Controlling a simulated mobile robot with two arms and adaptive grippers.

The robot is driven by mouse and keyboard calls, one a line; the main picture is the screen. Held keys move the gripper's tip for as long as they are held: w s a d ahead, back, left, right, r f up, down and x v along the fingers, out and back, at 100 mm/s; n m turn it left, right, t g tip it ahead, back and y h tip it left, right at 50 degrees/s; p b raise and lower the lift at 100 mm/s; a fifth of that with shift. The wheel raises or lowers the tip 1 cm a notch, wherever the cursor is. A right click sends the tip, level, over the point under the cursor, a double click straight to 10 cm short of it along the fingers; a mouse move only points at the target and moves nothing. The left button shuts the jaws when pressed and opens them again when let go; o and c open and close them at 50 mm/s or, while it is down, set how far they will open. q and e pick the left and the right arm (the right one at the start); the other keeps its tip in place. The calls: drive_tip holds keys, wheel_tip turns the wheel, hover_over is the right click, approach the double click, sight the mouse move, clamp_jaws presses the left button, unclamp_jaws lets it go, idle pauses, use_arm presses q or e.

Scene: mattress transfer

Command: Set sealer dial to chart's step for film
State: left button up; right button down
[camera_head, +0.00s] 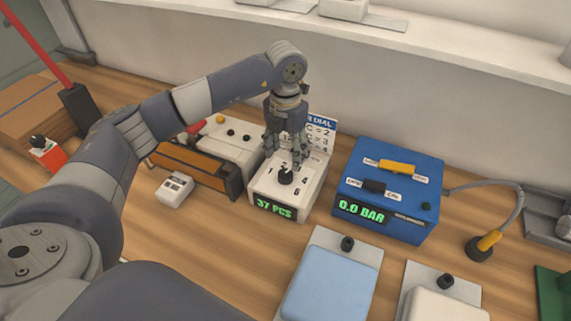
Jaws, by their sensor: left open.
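A white box (258,187) with a green "37 PCS" display stands in the middle of the bench. A black dial knob (286,177) sits on its sloped top, with printed numbers around it, 4 and 6 among those readable. Which number the knob points to is too small to tell. The chart (322,127) stands behind the box, headed "DIAL", with rows ending in 2, 3 and 4; my gripper covers its left part, so the film names are hidden. My left gripper (286,156) is open, pointing down just above the knob; contact cannot be told. My right gripper is out of view.
A blue box (412,175) reading "0.0 BAR" stands close on the right. A white device with a brown bar (190,167) stands close on the left, a small white box (175,189) before it. Light blue (328,285) and white pads lie in front. A bent lamp-like arm (518,195) is at right.

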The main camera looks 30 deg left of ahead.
use_arm(q)
drive_tip(key=shift+r, duration=2.4)
drive_tip(key=shift+f, duration=0.1)
